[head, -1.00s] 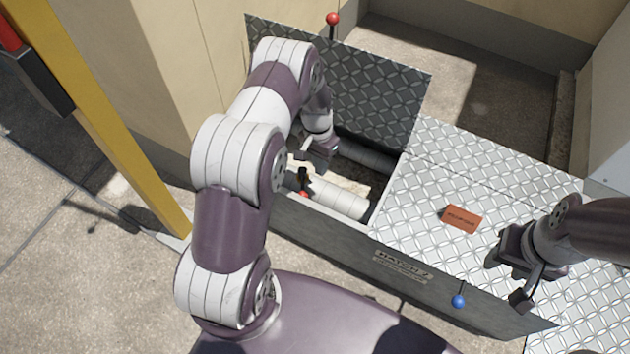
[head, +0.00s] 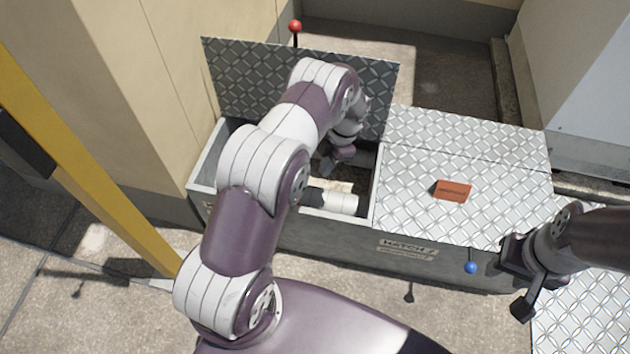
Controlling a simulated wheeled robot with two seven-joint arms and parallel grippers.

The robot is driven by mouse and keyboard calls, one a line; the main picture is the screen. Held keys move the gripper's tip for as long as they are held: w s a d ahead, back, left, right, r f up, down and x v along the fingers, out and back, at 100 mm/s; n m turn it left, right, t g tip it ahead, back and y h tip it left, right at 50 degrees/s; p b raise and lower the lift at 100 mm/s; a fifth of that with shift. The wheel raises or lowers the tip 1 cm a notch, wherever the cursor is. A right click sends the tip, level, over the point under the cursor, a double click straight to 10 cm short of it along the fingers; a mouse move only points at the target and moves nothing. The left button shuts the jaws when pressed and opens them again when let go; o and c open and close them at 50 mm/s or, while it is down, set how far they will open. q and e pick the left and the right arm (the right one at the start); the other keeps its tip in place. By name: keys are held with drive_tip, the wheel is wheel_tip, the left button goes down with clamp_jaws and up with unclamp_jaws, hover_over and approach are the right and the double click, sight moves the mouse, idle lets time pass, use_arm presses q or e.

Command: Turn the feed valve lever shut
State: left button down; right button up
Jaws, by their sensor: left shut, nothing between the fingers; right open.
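My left gripper (head: 333,168) reaches down into the open hatch box (head: 205,163). Its fingers are shut and empty, partly hidden by the wrist. A white lagged pipe (head: 340,201) lies in the box just below the gripper. The feed valve lever cannot be made out now; my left arm covers that part of the box. My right gripper (head: 511,283) is open and empty at the right, near the front edge of the closed plates.
The raised tread-plate lid (head: 240,85) stands behind the box, with a red ball knob (head: 295,26) above it. A brick-coloured block (head: 453,190) lies on the closed plate (head: 420,160). A blue ball knob (head: 470,267) sits at the front. A yellow post (head: 90,170) stands left.

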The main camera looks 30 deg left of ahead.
use_arm(q)
drive_tip(key=b+x, duration=0.4)
drive_tip(key=x, duration=0.5)
drive_tip(key=shift+f, duration=0.35)
drive_tip(key=shift+s+a+b, duration=0.6)
drive_tip(key=shift+s+a, duration=0.2)
drive_tip(key=shift+s, duration=0.2)
drive_tip(key=shift+s+a, duration=0.4)
drive_tip(key=shift+s, duration=0.2)
use_arm(e)
wheel_tip(320, 180, down, 6)
drive_tip(key=shift+r, duration=0.1)
